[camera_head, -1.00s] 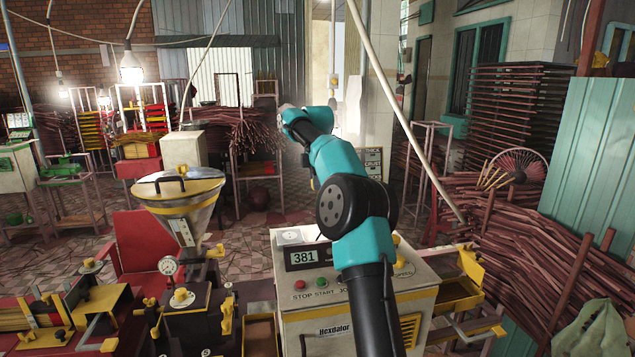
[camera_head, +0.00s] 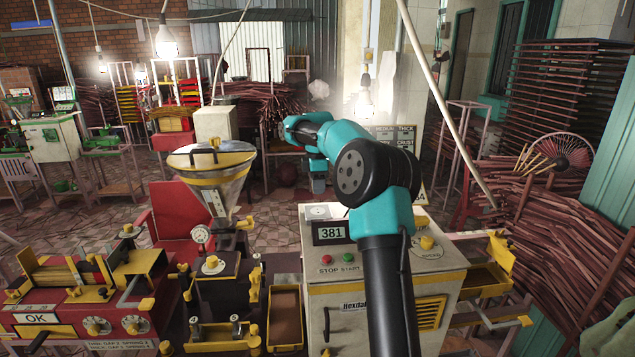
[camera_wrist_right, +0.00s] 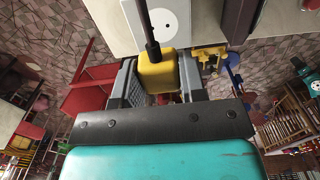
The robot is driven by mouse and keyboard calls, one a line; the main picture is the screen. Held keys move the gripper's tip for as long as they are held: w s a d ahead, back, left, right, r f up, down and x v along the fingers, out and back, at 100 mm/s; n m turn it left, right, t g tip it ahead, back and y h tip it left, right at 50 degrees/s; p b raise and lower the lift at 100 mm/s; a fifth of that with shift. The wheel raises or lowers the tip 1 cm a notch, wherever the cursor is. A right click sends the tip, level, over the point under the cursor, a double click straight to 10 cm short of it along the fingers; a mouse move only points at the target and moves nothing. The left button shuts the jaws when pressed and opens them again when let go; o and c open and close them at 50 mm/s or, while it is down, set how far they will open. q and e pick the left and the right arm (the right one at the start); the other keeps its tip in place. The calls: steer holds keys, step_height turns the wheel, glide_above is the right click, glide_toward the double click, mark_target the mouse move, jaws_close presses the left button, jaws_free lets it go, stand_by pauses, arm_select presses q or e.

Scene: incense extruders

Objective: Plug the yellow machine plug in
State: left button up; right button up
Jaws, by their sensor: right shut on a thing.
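My right gripper (camera_wrist_right: 158,88) is shut on the yellow plug (camera_wrist_right: 157,73) in the right wrist view. A dark cord runs from the plug to the top edge of that view. In the head view the right gripper (camera_head: 318,184) hangs down beyond the back edge of the cream machine (camera_head: 325,285), above floor level. The plug cannot be made out there. A white plate with a round disc and small holes, like a socket (camera_wrist_right: 169,26), lies past the plug in the wrist view. A similar plate (camera_head: 318,211) is on the machine's top. My left gripper is out of view.
The cream machine has a 381 display (camera_head: 331,232), red and green buttons and a yellow knob. A yellow-rimmed hopper (camera_head: 212,175) and red chair (camera_head: 172,225) stand left of it. Stacked sticks (camera_head: 530,205) fill the right. A pale cable crosses at the upper right.

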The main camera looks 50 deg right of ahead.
mark_target(318, 211)
steer(key=shift+f, duration=0.15)
steer(key=shift+f, duration=2.75)
steer(key=shift+f, duration=0.55)
steer(key=o, duration=1)
steer(key=shift+c, duration=0.2)
step_height(318, 211, up, 17)
steer(key=shift+r, duration=0.2)
stand_by(0.6)
